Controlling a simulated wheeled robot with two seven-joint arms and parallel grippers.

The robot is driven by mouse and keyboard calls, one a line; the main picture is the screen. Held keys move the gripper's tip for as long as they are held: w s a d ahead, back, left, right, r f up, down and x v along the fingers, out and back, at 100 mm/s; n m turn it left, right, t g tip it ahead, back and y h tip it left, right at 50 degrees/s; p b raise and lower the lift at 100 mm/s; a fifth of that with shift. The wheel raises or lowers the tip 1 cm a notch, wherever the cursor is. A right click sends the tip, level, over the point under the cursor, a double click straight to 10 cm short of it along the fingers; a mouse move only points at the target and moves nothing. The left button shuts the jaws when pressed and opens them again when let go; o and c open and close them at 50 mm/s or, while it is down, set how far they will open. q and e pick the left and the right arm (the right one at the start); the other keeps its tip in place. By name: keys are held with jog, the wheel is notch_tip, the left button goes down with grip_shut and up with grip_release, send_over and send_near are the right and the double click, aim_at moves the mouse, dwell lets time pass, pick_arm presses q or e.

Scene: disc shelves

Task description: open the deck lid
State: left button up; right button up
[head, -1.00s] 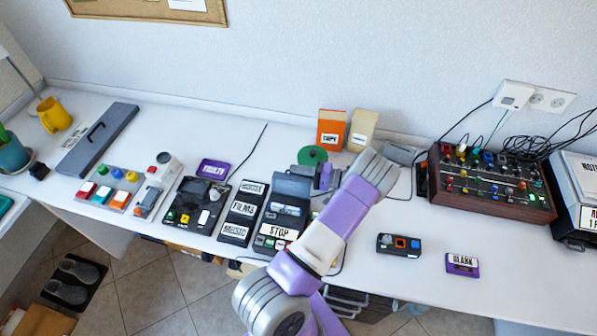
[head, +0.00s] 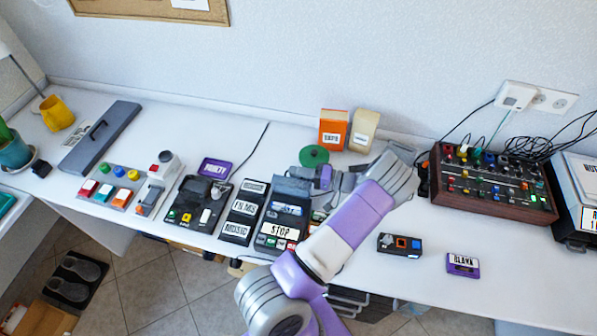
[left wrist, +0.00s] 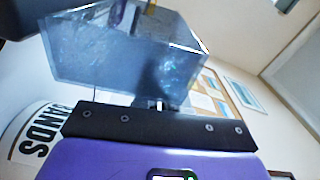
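The deck (head: 268,242) is a dark grey unit near the table's front edge, with a white STOP label and small buttons. A blue-and-white label shows in its upper part, and a blue-grey panel (head: 292,187) stands behind that. I cannot tell whether this panel is the lid, or how far the lid is open. My left gripper (head: 322,182) is just right of the panel, partly behind my own arm; its fingers are not clear. In the left wrist view a translucent blue-grey panel (left wrist: 120,60) fills the upper middle, close to the camera. My right gripper is not in view.
Left of the deck are a label rack (head: 242,210), a black device (head: 192,205) and a button panel (head: 112,188). Behind are a green disc (head: 314,156) and an orange box (head: 332,128). A mixer (head: 492,185) stands right.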

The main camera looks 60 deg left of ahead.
pick_arm(q)
jog(key=o, duration=0.4)
jog(key=v, duration=0.7)
jog(key=shift+w+d+f, duration=0.1)
jog(key=shift+w+d, duration=0.1)
jog(key=shift+d, duration=0.05)
jog(key=shift+w+d, duration=0.1)
jog(key=shift+b+v, duration=2.15)
jog(key=shift+v, duration=2.1)
